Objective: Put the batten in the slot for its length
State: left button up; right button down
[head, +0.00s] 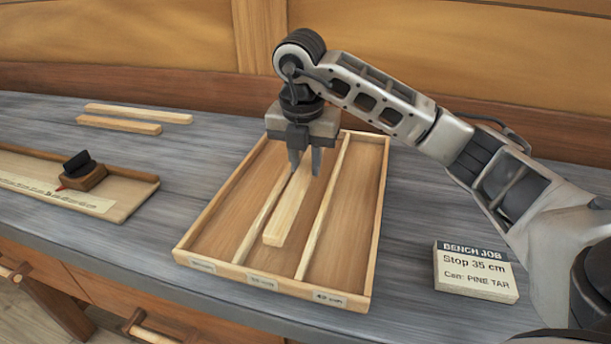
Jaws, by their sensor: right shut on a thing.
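A pale wooden batten (282,219) lies lengthwise in or just over the middle slot of a three-slot wooden tray (196,266), between the two dividers. I cannot tell whether it touches the tray floor. My right gripper (305,168) points down and is shut on the batten near its far end, which the fingers partly hide. Each slot has a small label on the tray's front rim; the right label (327,297) seems to read 42 cm, the others are too blurred to read surely. The left and right slots look empty. My left gripper is not in view.
A card (475,270) at the right reads "Bench job, Stop 35 cm, Can: PINE TAR". Two more battens (120,124) lie at the back left. A board with a paper scale (135,196) and a dark-topped block (82,175) is at the left.

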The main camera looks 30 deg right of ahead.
aim_at(305, 166)
notch_tip(305, 166, down, 3)
jog(key=shift+w+d+r, duration=0.1)
jog(key=shift+r, duration=0.1)
jog(key=shift+f+p, duration=0.3)
jog(key=shift+f, duration=0.35)
jog(key=c, duration=1.2)
grip_release()
jog(key=shift+o, duration=0.2)
jog(key=shift+r, duration=0.2)
jog(key=r, duration=0.3)
jog(key=a+r+p, duration=0.1)
jog(key=r, duration=0.3)
jog(key=s+r, duration=0.1)
jog(key=r, duration=0.3)
jog(key=shift+a+r, duration=0.15)
jog(key=shift+r+p, duration=0.3)
jog(key=shift+r, duration=0.05)
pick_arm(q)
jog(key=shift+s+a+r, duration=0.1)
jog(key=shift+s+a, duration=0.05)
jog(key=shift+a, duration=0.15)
